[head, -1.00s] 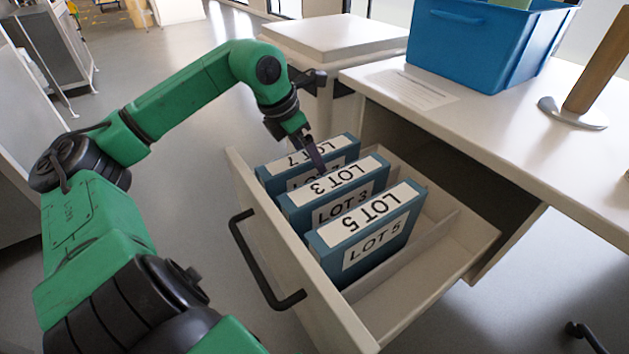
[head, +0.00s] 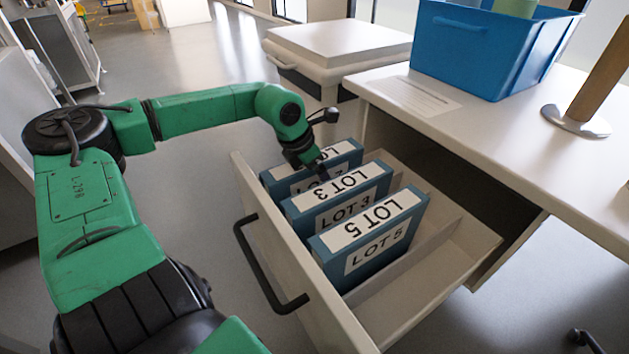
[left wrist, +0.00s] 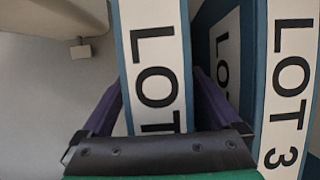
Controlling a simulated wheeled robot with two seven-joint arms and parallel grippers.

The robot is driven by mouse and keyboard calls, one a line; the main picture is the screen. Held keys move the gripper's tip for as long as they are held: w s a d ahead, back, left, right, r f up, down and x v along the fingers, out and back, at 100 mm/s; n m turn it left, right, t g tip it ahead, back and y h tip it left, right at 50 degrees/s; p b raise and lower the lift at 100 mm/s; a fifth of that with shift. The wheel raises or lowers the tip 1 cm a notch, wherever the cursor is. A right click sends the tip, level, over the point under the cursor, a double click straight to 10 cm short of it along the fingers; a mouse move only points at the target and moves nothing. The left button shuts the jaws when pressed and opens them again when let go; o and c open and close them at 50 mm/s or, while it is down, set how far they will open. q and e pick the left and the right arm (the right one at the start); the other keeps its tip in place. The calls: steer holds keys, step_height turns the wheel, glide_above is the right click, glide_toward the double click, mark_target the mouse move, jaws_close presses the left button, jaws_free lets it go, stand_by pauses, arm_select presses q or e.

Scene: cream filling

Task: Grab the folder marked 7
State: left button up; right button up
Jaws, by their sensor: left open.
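Three blue folders with white labels stand in a row in an open drawer. The rear folder, marked 7 (head: 275,182), is partly covered by my left gripper (head: 321,174); its number is hidden now but showed earlier. In front of it stand the LOT 3 folder (head: 343,188) and the LOT 5 folder (head: 375,238). In the left wrist view, my open left gripper (left wrist: 157,98) has one finger on each side of the rear folder's spine (left wrist: 152,55). The right finger is in the gap beside the LOT 3 folder (left wrist: 283,90). My right gripper is out of view.
The drawer (head: 258,205) has a black handle (head: 262,265) and an empty strip right of the folders. A desk (head: 505,140) with a blue bin (head: 480,50) overhangs the drawer on the right. A white-topped cabinet (head: 340,45) stands behind.

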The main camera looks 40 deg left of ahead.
arm_select(q)
steer(key=shift+f, duration=0.2)
jaws_close()
steer(key=shift+r, duration=0.1)
